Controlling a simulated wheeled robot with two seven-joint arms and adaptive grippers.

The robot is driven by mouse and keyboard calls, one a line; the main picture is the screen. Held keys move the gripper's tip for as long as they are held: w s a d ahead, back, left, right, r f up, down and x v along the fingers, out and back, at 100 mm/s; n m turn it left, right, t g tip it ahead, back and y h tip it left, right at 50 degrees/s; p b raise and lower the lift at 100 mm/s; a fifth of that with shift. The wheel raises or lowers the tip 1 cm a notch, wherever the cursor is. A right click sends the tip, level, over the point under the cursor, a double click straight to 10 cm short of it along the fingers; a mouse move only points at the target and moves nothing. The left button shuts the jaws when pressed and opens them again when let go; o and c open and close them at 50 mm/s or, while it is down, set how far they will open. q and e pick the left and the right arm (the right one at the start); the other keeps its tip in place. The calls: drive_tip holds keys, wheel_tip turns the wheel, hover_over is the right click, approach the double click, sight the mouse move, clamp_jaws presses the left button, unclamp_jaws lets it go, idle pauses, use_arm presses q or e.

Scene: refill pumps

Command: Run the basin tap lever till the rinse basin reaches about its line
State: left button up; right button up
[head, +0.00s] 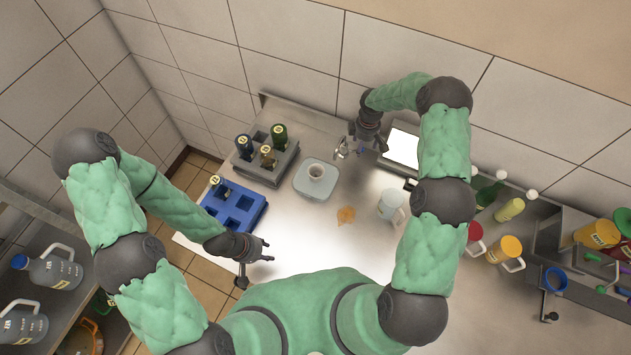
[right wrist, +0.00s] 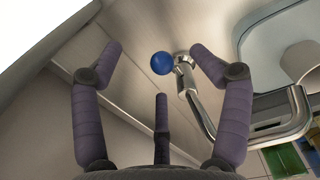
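The basin tap (right wrist: 187,75) shows in the right wrist view as a bent metal pipe with a lever ending in a blue ball (right wrist: 162,63). My right gripper (right wrist: 160,60) is open, its fingers spread to either side of the lever and apart from the ball. In the head view my right gripper (head: 346,150) is at the back of the counter, hiding most of the tap. My left gripper (head: 257,255) is open and empty at the front left.
A blue crate (head: 247,218) and a grey crate (head: 287,166) with bottles stand left of the basin. Coloured jugs (head: 505,250) and bottles crowd the right side. The front middle counter is clear.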

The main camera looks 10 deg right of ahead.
drive_tip(key=shift+r, duration=0.15)
use_arm(q)
drive_tip(key=shift+w+r+p, duration=0.1)
drive_tip(key=shift+r+p, duration=0.55)
use_arm(e)
drive_tip(key=shift+w+r, duration=0.1)
drive_tip(key=shift+r, duration=1.5)
drive_tip(key=shift+w+d+r+p, duration=0.15)
drive_tip(key=shift+r+p, duration=0.2)
drive_tip(key=shift+r, duration=0.5)
drive_tip(key=shift+w+d+r+p, duration=0.1)
drive_tip(key=shift+r+p, duration=0.25)
drive_tip(key=shift+r, duration=0.5)
use_arm(q)
drive_tip(key=shift+w+d+r+p, duration=0.15)
drive_tip(key=shift+r+p, duration=0.2)
drive_tip(key=shift+r, duration=0.65)
use_arm(e)
drive_tip(key=shift+a+r, duration=0.1)
drive_tip(key=shift+r, duration=0.85)
